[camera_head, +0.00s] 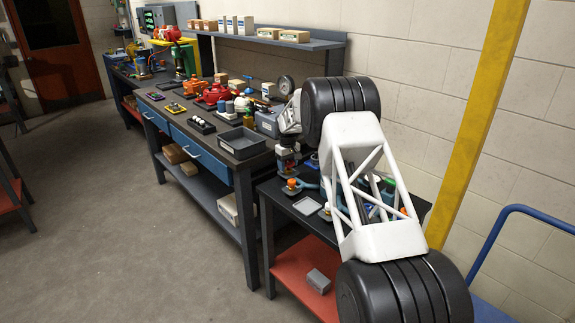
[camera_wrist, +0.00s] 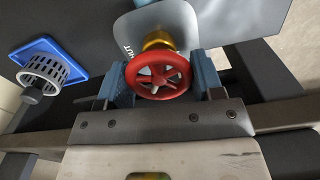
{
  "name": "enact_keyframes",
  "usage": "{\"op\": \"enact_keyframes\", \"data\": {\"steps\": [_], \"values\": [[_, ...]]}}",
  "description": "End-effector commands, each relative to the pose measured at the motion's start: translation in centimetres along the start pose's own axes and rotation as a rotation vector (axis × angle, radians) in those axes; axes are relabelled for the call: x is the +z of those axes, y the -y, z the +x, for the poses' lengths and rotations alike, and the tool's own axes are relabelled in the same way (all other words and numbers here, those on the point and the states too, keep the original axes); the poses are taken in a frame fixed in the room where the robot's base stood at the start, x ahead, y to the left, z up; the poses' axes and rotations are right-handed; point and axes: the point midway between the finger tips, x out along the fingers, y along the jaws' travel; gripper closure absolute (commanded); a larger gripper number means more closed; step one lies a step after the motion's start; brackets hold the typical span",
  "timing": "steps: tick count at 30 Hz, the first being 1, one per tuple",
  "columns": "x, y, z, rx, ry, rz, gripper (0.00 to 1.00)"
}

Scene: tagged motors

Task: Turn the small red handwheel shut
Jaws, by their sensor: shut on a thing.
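The small red handwheel (camera_wrist: 158,75) is in the middle of the wrist view, on a brass-coloured stem (camera_wrist: 157,41) in front of a grey plate (camera_wrist: 141,24) with partly hidden lettering ending in "HUT". My gripper (camera_wrist: 162,76) has one blue finger on each side of the wheel and is shut on its rim. In the head view my gripper (camera_head: 287,158) points down over the small dark table at the right end of the bench. I cannot make out the handwheel there.
A blue square base with a white slotted cup (camera_wrist: 45,69) stands left of the wheel in the wrist view. In the head view an empty grey tray (camera_head: 241,142) and several motors and boxes crowd the long bench. A yellow post (camera_head: 478,120) stands at right.

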Motion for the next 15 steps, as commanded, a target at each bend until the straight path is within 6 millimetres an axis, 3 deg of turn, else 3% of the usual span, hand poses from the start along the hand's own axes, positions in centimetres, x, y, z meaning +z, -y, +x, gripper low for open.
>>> {"op": "enact_keyframes", "data": {"steps": [15], "values": [[0.04,-0.24,-0.15,0.000,-0.001,0.488,0.63]]}}
